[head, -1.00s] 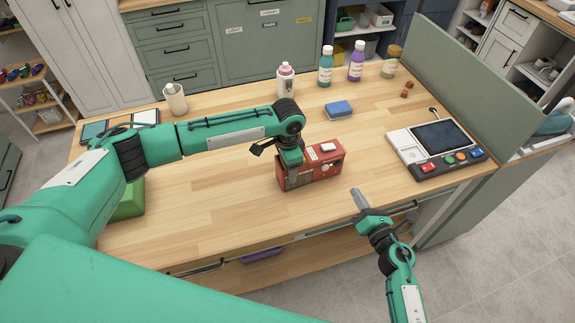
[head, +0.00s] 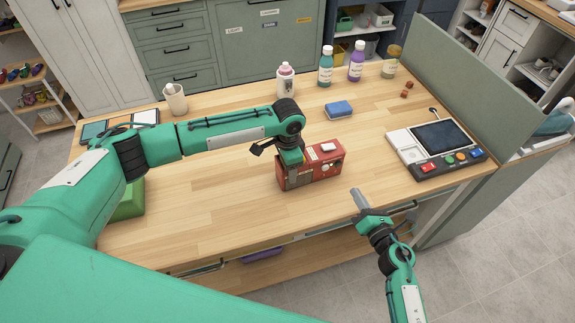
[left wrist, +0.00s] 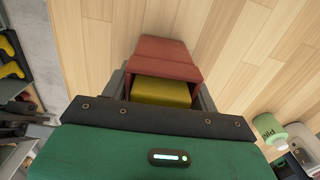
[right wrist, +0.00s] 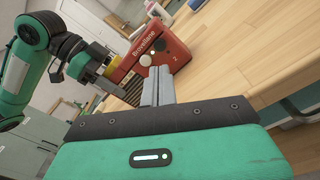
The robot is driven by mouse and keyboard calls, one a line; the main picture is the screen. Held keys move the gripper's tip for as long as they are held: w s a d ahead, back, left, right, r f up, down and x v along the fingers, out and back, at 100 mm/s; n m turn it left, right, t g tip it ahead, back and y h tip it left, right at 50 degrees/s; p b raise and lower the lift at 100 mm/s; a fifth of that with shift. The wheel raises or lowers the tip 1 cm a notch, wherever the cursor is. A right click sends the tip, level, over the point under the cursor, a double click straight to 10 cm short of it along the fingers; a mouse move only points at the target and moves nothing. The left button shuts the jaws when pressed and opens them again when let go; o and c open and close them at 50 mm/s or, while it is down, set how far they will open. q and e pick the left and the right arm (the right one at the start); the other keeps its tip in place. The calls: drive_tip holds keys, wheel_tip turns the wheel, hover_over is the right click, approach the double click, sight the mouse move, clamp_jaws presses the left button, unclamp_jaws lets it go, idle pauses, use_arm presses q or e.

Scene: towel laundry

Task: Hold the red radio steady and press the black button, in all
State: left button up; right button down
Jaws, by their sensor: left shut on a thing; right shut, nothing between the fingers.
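The red radio (head: 325,168) stands on the wooden table, with a small white piece on its top. My left gripper (head: 290,172) is shut on the radio's left end from above. In the left wrist view the radio (left wrist: 165,55) extends beyond the fingers, with a yellow patch between them. My right gripper (head: 357,198) is shut and empty, at the table's front edge, to the right of and nearer than the radio. In the right wrist view its fingertips (right wrist: 158,75) point at the radio's lettered face (right wrist: 172,50), which has a pale round knob.
A blue sponge (head: 339,109) lies behind the radio. A device with a screen and coloured buttons (head: 435,150) sits at the right, beside a green partition (head: 480,85). Bottles (head: 326,68) and a beige cup (head: 175,98) stand at the back. The table's front middle is clear.

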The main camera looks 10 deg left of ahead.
sight(338, 164)
drive_tip(key=shift+w+a+r+m+t+h, duration=0.2)
drive_tip(key=shift+w+r+m+t+h, duration=0.2)
drive_tip(key=shift+m+h, duration=0.35)
drive_tip(key=shift+w+a+r+m+t+h, duration=0.15)
drive_tip(key=shift+w+r+m+t+h, duration=0.2)
drive_tip(key=shift+m+h, duration=0.35)
drive_tip(key=m+h, duration=0.2)
drive_tip(key=m+t+h, duration=0.1)
drive_tip(key=m, duration=0.1)
drive_tip(key=shift+w+a+r+h, duration=0.1)
drive_tip(key=shift+w+r+h, duration=0.1)
drive_tip(key=shift+w+h, duration=0.05)
drive_tip(key=m+h, duration=0.2)
drive_tip(key=s+m+h, duration=0.1)
drive_tip(key=shift+f+g+h, duration=0.25)
drive_tip(key=shift+g+h, duration=0.1)
drive_tip(key=shift+h, duration=0.05)
drive_tip(key=shift+s+d+f+m+g+h, duration=0.15)
drive_tip(key=shift+s+f+m+g+h, duration=0.2)
drive_tip(key=shift+s+m+h, duration=0.4)
drive_tip(key=shift+s+d+f+m+g+h, duration=0.1)
drive_tip(key=shift+s+f+m+g+h, duration=0.2)
drive_tip(key=shift+s+m+h, duration=0.35)
drive_tip(key=shift+w+r, duration=0.1)
drive_tip(key=shift+w, duration=0.1)
